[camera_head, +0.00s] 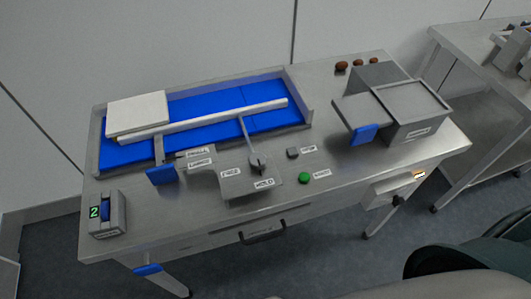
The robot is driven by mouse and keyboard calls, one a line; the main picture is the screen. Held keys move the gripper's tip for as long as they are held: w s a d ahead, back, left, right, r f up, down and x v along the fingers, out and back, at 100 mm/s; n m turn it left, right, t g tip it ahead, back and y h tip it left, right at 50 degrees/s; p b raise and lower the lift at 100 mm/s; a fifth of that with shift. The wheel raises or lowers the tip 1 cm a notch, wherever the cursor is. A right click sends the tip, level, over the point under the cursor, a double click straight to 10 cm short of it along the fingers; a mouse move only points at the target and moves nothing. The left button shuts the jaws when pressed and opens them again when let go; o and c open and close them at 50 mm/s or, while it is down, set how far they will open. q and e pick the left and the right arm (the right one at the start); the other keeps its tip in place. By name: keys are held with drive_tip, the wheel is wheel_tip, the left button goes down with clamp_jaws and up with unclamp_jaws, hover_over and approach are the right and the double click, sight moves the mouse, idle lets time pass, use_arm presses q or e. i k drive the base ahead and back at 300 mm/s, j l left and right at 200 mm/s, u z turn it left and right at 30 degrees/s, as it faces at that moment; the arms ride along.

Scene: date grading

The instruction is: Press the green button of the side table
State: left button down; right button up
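A round green button (304,178) sits on the front part of a steel table's top (330,185), right of centre. A small label lies just to its right. A small dark square block (292,153) is behind the button, with another label beside it. Nothing covers the button. Neither of my grippers shows in the view. A second steel table (485,50) stands at the far right, partly cut off, and no green button can be made out on it.
A lever (257,162) with labels around it stands left of the button. A blue belt (205,108) with a white panel (138,113) is behind. Grey boxes (415,108) and several brown dates (341,66) are at right. A counter (107,214) showing 2 stands front left. A drawer handle (262,233) is below.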

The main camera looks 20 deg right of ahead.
sight(304, 178)
drive_tip(key=z, duration=0.9)
